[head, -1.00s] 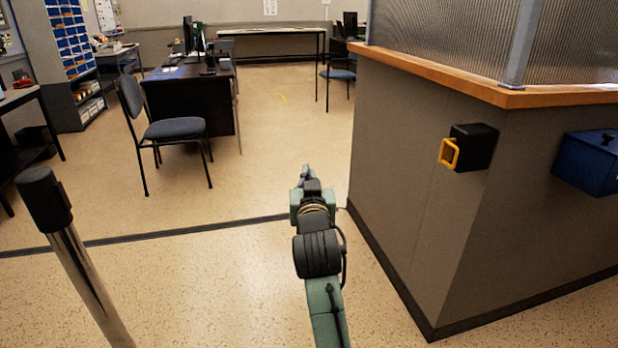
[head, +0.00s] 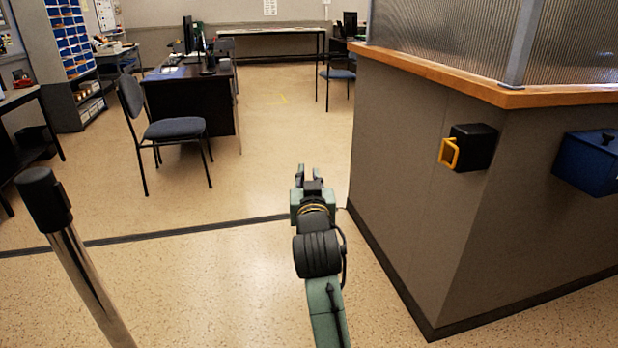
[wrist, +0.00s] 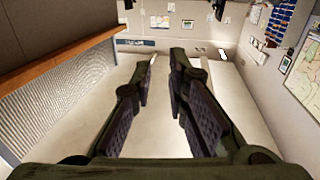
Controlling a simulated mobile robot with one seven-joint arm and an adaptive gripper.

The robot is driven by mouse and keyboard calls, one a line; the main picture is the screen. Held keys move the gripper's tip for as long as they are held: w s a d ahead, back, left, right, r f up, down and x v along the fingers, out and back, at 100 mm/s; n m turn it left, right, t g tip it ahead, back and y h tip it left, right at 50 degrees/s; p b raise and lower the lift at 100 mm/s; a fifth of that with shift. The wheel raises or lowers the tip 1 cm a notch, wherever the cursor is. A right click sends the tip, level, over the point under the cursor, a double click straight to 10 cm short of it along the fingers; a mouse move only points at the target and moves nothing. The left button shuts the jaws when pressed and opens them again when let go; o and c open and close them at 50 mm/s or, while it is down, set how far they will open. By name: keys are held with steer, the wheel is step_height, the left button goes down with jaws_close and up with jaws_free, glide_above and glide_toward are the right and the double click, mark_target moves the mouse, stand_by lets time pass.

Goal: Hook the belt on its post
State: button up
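The belt's yellow end loop (head: 449,153) sits at the front of a black belt housing (head: 473,147) on the grey counter wall; no length of belt shows drawn out. The post (head: 85,280) is a chrome pole with a black head (head: 43,200), standing at the left front and leaning in the picture. My gripper (head: 308,174) is between the two, left of the belt housing and well apart from both. The wrist view shows my gripper (wrist: 164,68) open, with nothing between its fingers. Neither the belt loop nor the post can be made out in the wrist view.
The counter (head: 400,190) with its wooden ledge (head: 440,72) stands close on the right. A blue box (head: 590,165) hangs on its right face. A chair (head: 172,130) and dark desk (head: 190,100) stand farther back. The floor between post and counter is clear.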

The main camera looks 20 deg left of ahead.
steer(key=shift+o, duration=1.2)
steer(key=v, duration=0.7)
steer(key=shift+s, duration=0.3)
steer(key=shift+d, duration=0.15)
steer(key=shift+c, duration=0.3)
